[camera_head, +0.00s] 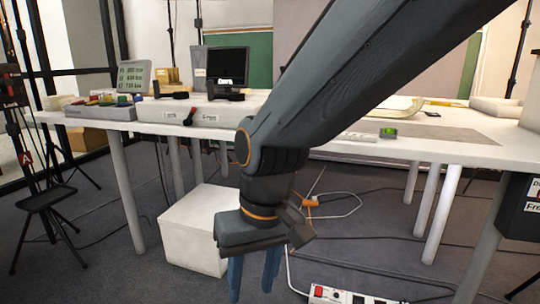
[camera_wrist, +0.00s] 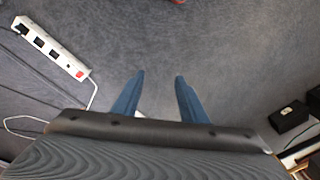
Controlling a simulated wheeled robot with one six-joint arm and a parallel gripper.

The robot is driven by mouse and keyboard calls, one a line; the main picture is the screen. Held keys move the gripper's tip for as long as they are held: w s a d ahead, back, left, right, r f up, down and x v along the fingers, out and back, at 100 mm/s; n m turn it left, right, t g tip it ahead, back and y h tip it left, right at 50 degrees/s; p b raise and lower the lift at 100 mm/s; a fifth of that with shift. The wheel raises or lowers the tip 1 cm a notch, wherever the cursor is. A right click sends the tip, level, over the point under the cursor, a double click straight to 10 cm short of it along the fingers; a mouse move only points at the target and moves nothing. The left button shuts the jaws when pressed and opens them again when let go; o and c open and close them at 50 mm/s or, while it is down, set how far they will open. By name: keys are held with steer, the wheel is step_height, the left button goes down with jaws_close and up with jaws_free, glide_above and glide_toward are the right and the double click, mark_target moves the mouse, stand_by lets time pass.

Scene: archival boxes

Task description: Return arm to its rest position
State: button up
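My gripper (camera_head: 254,276) hangs from my arm in front of the white table, pointing down over the dark carpet. In the wrist view its two blue fingers (camera_wrist: 159,92) stand apart with only grey carpet between them, so it is open and empty. My dark arm reaches from the top right to the middle of the head view and hides part of the table.
A white box (camera_head: 195,238) stands on the floor left of my gripper. A power strip (camera_head: 345,296) and loose cables lie on the carpet. A black stool (camera_head: 48,195) stands left.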

steer(key=s+d+n, duration=0.2)
steer(key=s, duration=0.7)
steer(key=d+r+m+p, duration=0.2)
steer(key=d+r+p, duration=0.4)
steer(key=r+p, duration=0.3)
steer(key=d+r+m+h+p, duration=0.1)
steer(key=d+r+p, duration=0.6)
steer(key=p, duration=0.9)
steer(key=d+r+m+p, duration=0.4)
steer(key=d+r+p, duration=0.3)
steer(key=r+p, duration=0.5)
steer(key=shift+d+r+h+p, duration=0.2)
steer(key=shift+r+h+p, duration=0.15)
steer(key=shift+r, duration=0.35)
